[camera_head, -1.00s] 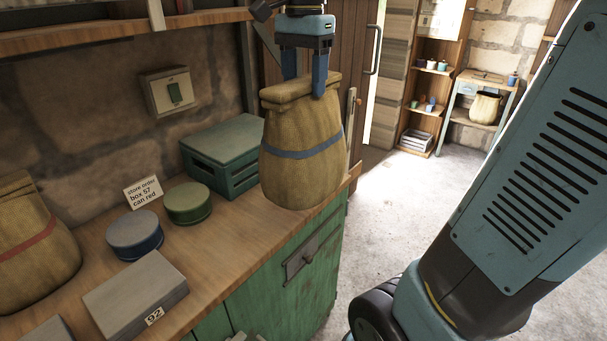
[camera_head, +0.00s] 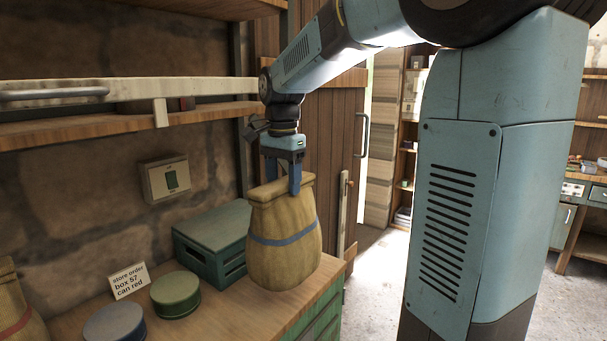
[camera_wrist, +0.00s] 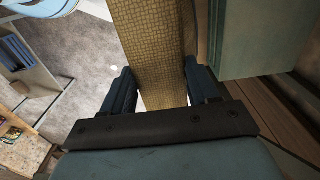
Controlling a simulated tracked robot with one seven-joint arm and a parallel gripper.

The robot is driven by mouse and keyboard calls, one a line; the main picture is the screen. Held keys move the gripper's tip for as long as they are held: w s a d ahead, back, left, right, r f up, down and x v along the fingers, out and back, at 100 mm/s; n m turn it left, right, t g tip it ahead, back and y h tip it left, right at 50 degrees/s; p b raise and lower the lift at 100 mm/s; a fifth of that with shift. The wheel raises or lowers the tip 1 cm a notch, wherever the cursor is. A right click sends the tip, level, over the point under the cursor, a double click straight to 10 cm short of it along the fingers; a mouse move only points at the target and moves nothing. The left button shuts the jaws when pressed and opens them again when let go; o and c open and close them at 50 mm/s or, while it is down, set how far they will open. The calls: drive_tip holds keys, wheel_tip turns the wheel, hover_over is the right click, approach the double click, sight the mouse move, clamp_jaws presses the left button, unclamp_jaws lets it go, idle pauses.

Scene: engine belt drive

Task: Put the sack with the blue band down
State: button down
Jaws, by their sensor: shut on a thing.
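The sack with the blue band (camera_head: 284,238) is upright at the right end of the wooden counter (camera_head: 240,318) in the head view. Its base looks at or very near the counter top; I cannot tell whether it bears its weight there. My gripper (camera_head: 283,188) is shut on the rolled top of this sack from above. In the wrist view the sack's woven cloth (camera_wrist: 150,50) runs between the two fingers of my gripper (camera_wrist: 158,88).
A green crate (camera_head: 212,243) stands close left of the sack. A green tin (camera_head: 175,294), a blue tin (camera_head: 114,324) and a note card (camera_head: 128,281) are further left. A red-banded sack (camera_head: 20,312) is at the left edge. A wooden shelf (camera_head: 110,131) hangs above.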

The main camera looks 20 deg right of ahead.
drive_tip(key=shift+w+f, duration=1.05)
drive_tip(key=shift+f, duration=0.2)
drive_tip(key=shift+w+f, duration=1)
drive_tip(key=shift+f, duration=1.65)
drive_tip(key=shift+c, duration=1.4)
unclamp_jaws()
drive_tip(key=shift+f, duration=0.15)
